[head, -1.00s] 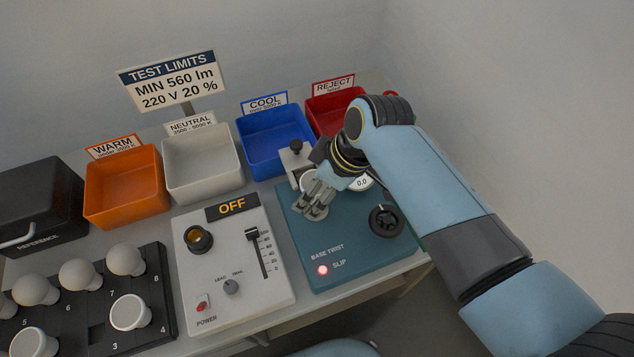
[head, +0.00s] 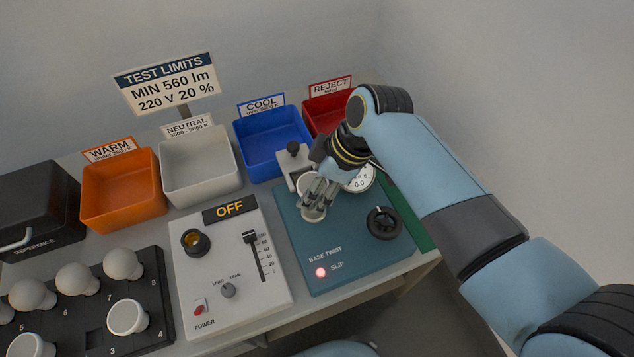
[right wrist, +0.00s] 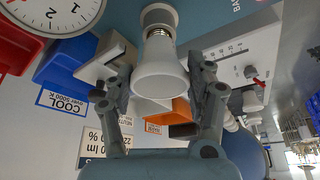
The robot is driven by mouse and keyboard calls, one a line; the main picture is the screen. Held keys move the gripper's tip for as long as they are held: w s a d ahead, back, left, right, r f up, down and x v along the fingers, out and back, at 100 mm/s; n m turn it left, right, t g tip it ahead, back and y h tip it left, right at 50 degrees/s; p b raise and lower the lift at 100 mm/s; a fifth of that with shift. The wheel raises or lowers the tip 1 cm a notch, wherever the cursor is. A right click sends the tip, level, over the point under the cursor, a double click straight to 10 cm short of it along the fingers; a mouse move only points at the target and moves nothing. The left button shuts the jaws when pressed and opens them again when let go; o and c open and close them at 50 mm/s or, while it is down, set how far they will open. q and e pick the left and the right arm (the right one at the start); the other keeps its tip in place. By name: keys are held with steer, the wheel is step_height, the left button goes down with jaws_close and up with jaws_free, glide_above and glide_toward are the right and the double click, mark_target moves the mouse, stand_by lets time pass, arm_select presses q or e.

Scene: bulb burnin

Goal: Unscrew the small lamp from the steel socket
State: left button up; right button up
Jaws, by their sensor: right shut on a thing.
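The small lamp (right wrist: 158,75), a pale reflector-shaped bulb, sits between the fingers of my right gripper (right wrist: 160,88) in the right wrist view. Its silver threaded base points at the steel socket (right wrist: 158,16), and some thread shows between bulb and socket. I cannot tell how much thread is inside. In the head view my right gripper (head: 318,192) is over the teal base-twist tester (head: 340,262), its fingers angled down and closed on the lamp, which they largely hide. My left gripper is out of view.
A red light (head: 320,272) glows beside SLIP. A black knob (head: 383,223) and a dial (head: 360,180) are right of the gripper. The blue COOL bin (head: 272,142) and red REJECT bin (head: 325,112) stand behind. The power box (head: 230,265) reads OFF. A bulb rack (head: 90,325) is front left.

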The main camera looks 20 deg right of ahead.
steer(key=n, duration=0.1)
steer(key=n+g, duration=0.1)
steer(key=n, duration=0.2)
steer(key=shift+s+a+f+g+y, duration=0.15)
steer(key=shift+a+g+y, duration=0.15)
steer(key=shift+y, duration=0.1)
steer(key=n, duration=0.2)
steer(key=n+g, duration=0.1)
steer(key=n, duration=0.1)
steer(key=n+g, duration=0.1)
steer(key=n, duration=0.1)
steer(key=shift+w+a+b, duration=0.2)
steer(key=shift+a+b, duration=0.05)
steer(key=shift+b, duration=0.15)
steer(key=n+g+h, duration=0.1)
steer(key=n, duration=0.2)
steer(key=n+g+b, duration=0.1)
steer(key=n, duration=0.2)
steer(key=shift+h, duration=0.4)
steer(key=n+g+h, duration=0.1)
steer(key=n, duration=0.3)
steer(key=shift+w+n, duration=0.1)
steer(key=shift+n, duration=0.2)
steer(key=o, duration=0.9)
steer(key=shift+o, duration=0.8)
steer(key=shift+w+r, duration=0.1)
steer(key=shift+r, duration=0.1)
steer(key=shift+d, duration=0.1)
